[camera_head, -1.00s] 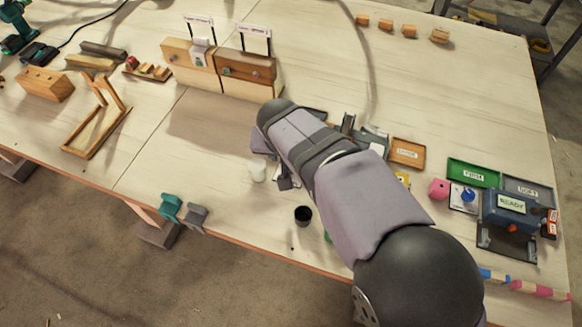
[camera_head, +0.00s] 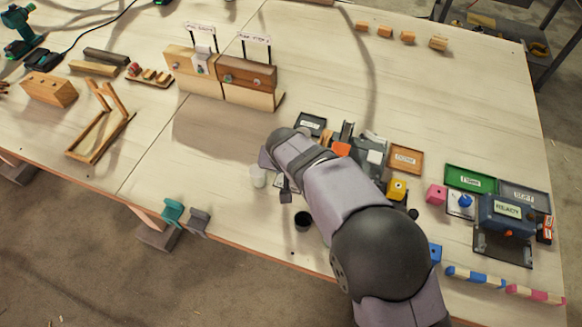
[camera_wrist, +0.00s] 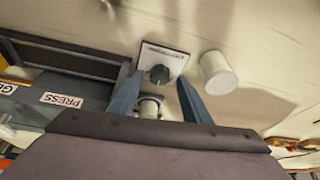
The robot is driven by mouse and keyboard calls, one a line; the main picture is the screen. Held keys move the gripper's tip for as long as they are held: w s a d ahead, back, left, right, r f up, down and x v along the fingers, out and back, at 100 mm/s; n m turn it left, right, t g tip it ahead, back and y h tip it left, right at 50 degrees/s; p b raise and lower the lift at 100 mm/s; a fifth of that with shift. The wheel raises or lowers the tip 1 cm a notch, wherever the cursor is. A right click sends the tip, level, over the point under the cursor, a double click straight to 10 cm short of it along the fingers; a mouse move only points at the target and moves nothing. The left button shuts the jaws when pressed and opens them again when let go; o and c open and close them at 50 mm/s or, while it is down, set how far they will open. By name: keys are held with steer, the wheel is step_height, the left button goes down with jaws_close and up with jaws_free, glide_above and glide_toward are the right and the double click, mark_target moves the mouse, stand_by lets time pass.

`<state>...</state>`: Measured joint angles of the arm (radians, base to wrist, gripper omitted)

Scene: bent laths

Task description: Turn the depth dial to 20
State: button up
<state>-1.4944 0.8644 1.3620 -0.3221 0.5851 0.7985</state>
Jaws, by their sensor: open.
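The dial (camera_wrist: 160,74) is a dark round knob on a white plate (camera_wrist: 174,60) with small print along its edge, too small to read. It shows in the wrist view, upper middle. My gripper (camera_wrist: 160,77) is open, and its two blue-grey fingers appear on either side of the knob in that view. I cannot tell how high the fingertips are above it or whether they touch it. In the head view my gripper (camera_head: 286,191) is partly hidden by my arm, and the dial is not clearly visible.
A white cylinder (camera_wrist: 218,72) stands just right of the plate. A machine labelled PRESS (camera_wrist: 63,100) is at the left. Trays, including a green one (camera_head: 469,178), lie to the right.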

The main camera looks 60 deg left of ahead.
steer(key=shift+w+a+f, duration=0.15)
steer(key=shift+f, duration=0.35)
steer(key=shift+c, duration=0.6)
steer(key=c, duration=0.9)
